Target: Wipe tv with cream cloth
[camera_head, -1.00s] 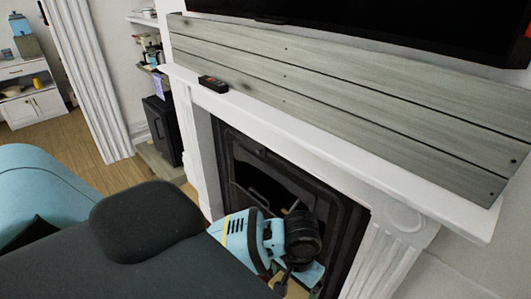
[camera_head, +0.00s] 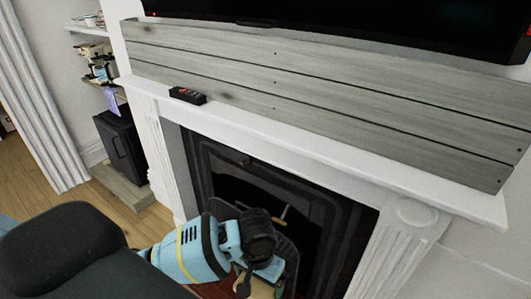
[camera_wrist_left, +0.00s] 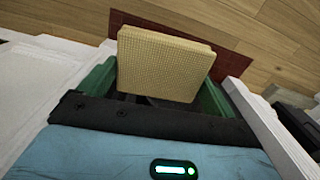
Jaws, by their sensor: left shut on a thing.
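The tv (camera_head: 350,28) is a dark screen at the top of the head view, above the mantel; its upper part is cut off. The cream cloth (camera_wrist_left: 165,60) is a square, textured, folded pad in the left wrist view. My left gripper (camera_wrist_left: 155,95) has its green fingers on either side of the cloth and is shut on it. In the head view my blue left arm hangs low before the fireplace, well below the tv. A small tan part of the cloth (camera_head: 262,290) shows there at the bottom edge. My right gripper is not in view.
A white mantel shelf (camera_head: 300,133) juts out below grey planks (camera_head: 300,85), between my arm and the tv. A small black remote (camera_head: 187,95) lies on the shelf. The dark fireplace (camera_head: 320,225) is behind my arm. A black cabinet (camera_head: 121,146) stands at left.

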